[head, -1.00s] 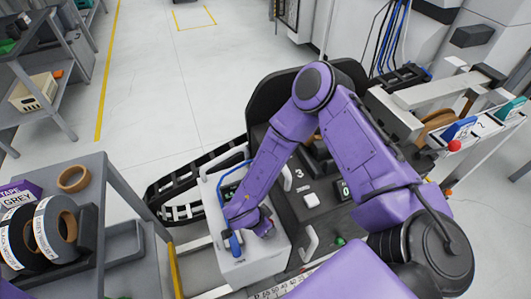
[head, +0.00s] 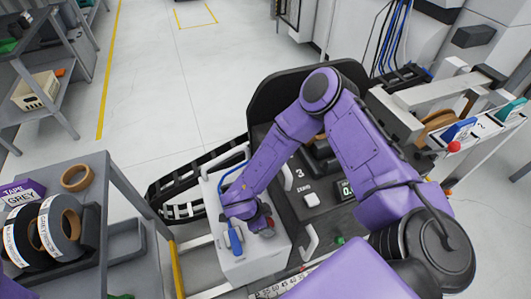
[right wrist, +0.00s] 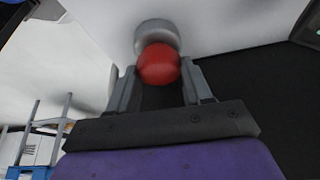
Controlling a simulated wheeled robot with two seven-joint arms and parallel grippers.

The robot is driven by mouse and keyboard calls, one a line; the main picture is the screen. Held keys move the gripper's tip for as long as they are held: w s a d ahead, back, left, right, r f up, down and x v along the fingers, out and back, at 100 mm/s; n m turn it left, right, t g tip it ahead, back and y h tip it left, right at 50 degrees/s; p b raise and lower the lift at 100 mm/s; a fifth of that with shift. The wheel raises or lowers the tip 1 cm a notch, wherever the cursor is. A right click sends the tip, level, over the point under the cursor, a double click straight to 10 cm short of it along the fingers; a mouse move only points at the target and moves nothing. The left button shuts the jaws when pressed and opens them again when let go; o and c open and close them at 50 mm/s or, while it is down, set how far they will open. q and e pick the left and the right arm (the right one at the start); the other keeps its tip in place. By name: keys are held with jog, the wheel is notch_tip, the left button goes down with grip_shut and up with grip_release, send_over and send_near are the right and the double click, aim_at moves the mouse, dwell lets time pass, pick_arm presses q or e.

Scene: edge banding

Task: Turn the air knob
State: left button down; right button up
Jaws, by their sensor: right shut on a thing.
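A red round knob (right wrist: 158,64) on a grey round base (right wrist: 157,35) sits on a pale surface in the right wrist view. My right gripper (right wrist: 160,82) has its two fingers on either side of the knob and is shut on it. In the head view my right arm reaches down to a white-grey machine box (head: 240,268), with the gripper (head: 264,228) at its top face. My left gripper is not in view.
A black panel with a white button (head: 311,199) is to the right. A grey cart (head: 124,247) with tape rolls stands left. The floor behind is clear.

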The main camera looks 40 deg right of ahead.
jog(key=o, duration=1)
jog(key=shift+o, duration=0.2)
jog(key=b+v, duration=0.1)
jog(key=v, duration=0.9)
jog(key=shift+r, duration=0.3)
jog(key=shift+a, duration=0.1)
